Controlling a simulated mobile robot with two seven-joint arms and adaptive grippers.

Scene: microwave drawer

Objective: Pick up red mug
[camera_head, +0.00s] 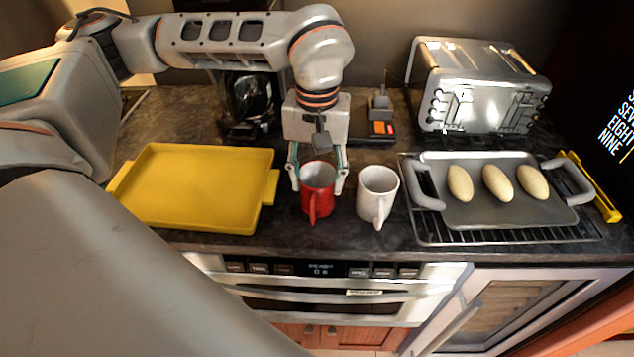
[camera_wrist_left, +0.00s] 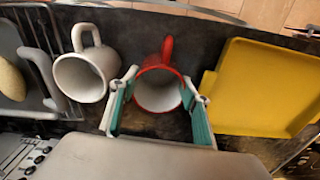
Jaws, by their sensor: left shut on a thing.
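The red mug (camera_head: 318,190) stands upright on the dark counter in the head view, its handle toward the front edge. It also shows in the left wrist view (camera_wrist_left: 158,92), seen from above with its empty inside visible. My left gripper (camera_head: 318,178) comes down from above, with one finger on each side of the mug, and is shut on it. In the left wrist view its green-padded fingers (camera_wrist_left: 158,108) flank the mug's body. I cannot tell whether the mug is lifted off the counter. My right gripper is in neither view.
A white mug (camera_head: 377,194) stands close to the right of the red mug. A yellow tray (camera_head: 195,185) lies to the left. A grey tray (camera_head: 470,212) with three oval loaves sits on a wire rack at the right. A toaster (camera_head: 478,85) and a coffee maker (camera_head: 248,103) stand behind.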

